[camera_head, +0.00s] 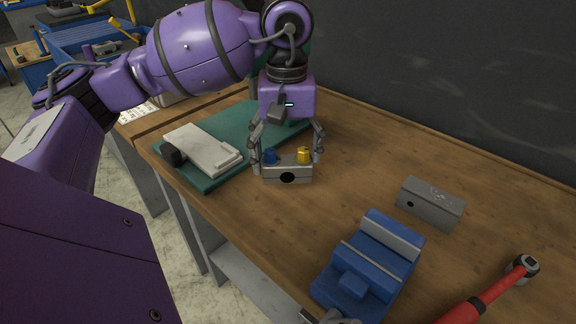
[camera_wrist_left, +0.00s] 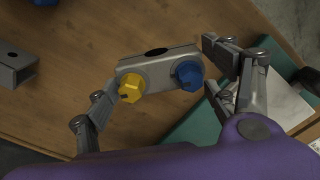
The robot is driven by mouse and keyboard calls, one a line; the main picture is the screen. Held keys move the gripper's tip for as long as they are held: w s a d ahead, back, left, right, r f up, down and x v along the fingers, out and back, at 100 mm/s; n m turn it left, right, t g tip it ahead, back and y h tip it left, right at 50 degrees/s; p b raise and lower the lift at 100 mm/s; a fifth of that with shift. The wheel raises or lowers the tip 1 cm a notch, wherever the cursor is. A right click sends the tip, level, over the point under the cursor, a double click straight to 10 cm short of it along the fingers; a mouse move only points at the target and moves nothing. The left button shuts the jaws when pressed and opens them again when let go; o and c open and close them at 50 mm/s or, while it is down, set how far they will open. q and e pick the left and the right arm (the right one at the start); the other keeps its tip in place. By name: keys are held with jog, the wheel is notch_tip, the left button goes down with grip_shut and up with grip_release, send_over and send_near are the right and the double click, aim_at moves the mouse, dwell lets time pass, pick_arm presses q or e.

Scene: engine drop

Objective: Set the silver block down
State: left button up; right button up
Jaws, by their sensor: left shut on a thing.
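The silver block (camera_head: 288,175) has a blue knob (camera_head: 270,156), a yellow knob (camera_head: 303,155) and a dark round hole in its front. My left gripper (camera_head: 287,160) is shut on the silver block, with one finger at each end. In the left wrist view the block (camera_wrist_left: 157,62) sits between the fingertips (camera_wrist_left: 160,75), with its blue and yellow knobs facing the camera. The block is at the right edge of the green mat (camera_head: 215,182), over or on the wooden bench. I cannot tell whether its underside touches. My right gripper is not in view.
A pale flat object (camera_head: 203,148) with a dark knob lies on the mat. A grey metal block (camera_head: 430,203) stands to the right. A blue vise (camera_head: 370,268) and a red-handled tool (camera_head: 490,293) are at the front right. Bare wood (camera_head: 360,155) lies right of the gripper.

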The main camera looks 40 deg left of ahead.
aim_at(288, 156)
pick_arm(q)
jog(key=shift+w+a+f, duration=0.3)
jog(key=shift+w+f, duration=0.2)
jog(key=shift+f, duration=0.1)
jog(key=shift+w+a+f, duration=0.1)
jog(key=shift+w+f, duration=0.05)
jog(key=shift+f, duration=1.6)
jog(key=shift+f, duration=0.2)
jog(key=o, duration=1.9)
jog(key=shift+c, duration=0.2)
jog(key=shift+r, duration=3.9)
jog(key=shift+f, duration=0.1)
